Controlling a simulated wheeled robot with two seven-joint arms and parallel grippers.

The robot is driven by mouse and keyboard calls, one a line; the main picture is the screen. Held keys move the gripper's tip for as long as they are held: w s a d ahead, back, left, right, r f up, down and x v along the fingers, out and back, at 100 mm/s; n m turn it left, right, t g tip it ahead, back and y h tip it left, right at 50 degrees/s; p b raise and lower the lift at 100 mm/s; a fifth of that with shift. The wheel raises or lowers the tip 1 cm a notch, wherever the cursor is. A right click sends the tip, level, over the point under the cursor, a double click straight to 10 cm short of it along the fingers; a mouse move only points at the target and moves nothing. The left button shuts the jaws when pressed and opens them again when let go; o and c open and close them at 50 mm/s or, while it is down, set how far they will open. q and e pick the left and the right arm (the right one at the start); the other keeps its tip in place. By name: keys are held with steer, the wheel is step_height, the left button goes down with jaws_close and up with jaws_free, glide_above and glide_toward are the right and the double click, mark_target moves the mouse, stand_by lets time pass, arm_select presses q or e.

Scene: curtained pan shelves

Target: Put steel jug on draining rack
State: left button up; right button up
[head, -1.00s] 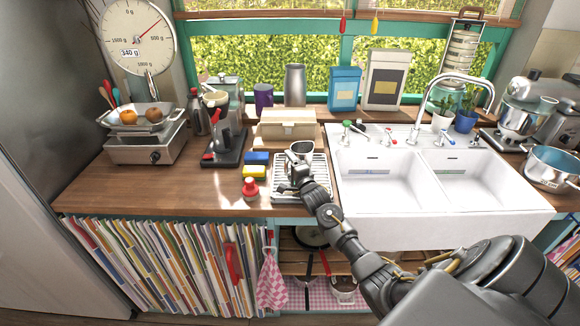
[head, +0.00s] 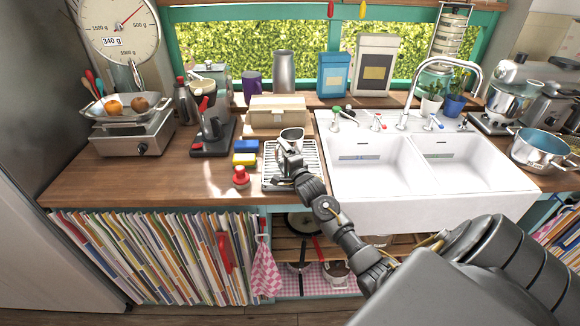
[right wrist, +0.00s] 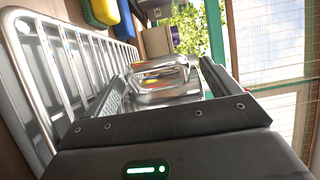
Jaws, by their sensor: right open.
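The small shiny steel jug (head: 292,135) stands on the back part of the white wire draining rack (head: 312,160), left of the sink. My right gripper (head: 285,168) is over the rack, just in front of the jug. In the right wrist view the open jaws (right wrist: 165,100) point at the jug (right wrist: 160,75), which shows between and just beyond the fingers. I cannot tell whether they touch it. The rack's wires (right wrist: 70,70) run along the left of that view. The jug's lower part is partly hidden by the gripper. My left gripper is not in view.
A blue and a yellow sponge (head: 244,159) and a red-topped item (head: 241,178) lie left of the rack. A bread box (head: 277,110) stands behind it, and a tall steel vessel (head: 284,72) on the sill. The white double sink (head: 365,160) is on the right.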

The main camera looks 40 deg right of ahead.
steer(key=b+v, duration=0.1)
steer(key=v, duration=0.7)
steer(key=shift+s+f+b, duration=0.25)
steer(key=shift+s+b, duration=0.1)
steer(key=shift+b, duration=0.05)
steer(key=shift+r, duration=0.15)
steer(key=c, duration=1)
steer(key=shift+w+r, duration=0.1)
jaws_close()
